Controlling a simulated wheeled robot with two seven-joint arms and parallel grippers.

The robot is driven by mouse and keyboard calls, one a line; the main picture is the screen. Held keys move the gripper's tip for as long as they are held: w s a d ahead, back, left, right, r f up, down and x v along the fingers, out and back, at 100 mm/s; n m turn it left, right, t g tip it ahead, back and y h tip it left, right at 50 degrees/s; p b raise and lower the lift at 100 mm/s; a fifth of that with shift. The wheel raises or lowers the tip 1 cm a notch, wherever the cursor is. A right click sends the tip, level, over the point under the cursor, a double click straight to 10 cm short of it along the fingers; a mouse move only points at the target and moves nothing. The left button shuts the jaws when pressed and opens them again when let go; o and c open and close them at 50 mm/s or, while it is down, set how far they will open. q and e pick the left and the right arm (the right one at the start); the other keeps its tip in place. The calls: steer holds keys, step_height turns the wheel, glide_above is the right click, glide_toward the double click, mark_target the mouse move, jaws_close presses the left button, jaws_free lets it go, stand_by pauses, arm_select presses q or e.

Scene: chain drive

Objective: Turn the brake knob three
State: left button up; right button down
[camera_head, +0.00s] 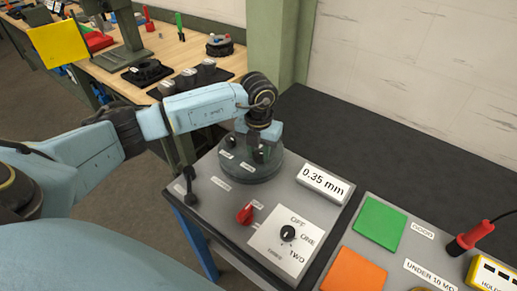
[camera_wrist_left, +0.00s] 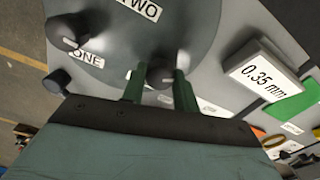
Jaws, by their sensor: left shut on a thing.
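A round grey-green disc (camera_head: 268,172) on the grey panel carries small dark knobs with white labels. My left gripper (camera_head: 260,146) points down over the disc. In the left wrist view, its green fingers (camera_wrist_left: 158,84) are shut on a dark knob (camera_wrist_left: 160,70), one on each side. The label under this knob is mostly hidden by the fingers. Another knob (camera_wrist_left: 66,30) beside the label "ONE" stands free to the left, and the label "TWO" shows at the top edge. My right gripper is not in view.
A display (camera_head: 322,184) reading "0.35 mm" stands right of the disc. A red knob (camera_head: 245,214), a black lever (camera_head: 190,185) and a selector dial (camera_head: 288,232) sit on the same panel. Green (camera_head: 380,222) and orange (camera_head: 352,272) squares lie to the right.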

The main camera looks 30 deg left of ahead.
mark_target(258, 153)
arm_select(q)
steer(key=shift+n+p, duration=0.5)
steer(key=shift+n, duration=1.3)
steer(key=o, duration=1)
step_height(258, 153, up, 14)
steer(key=shift+f, duration=0.25)
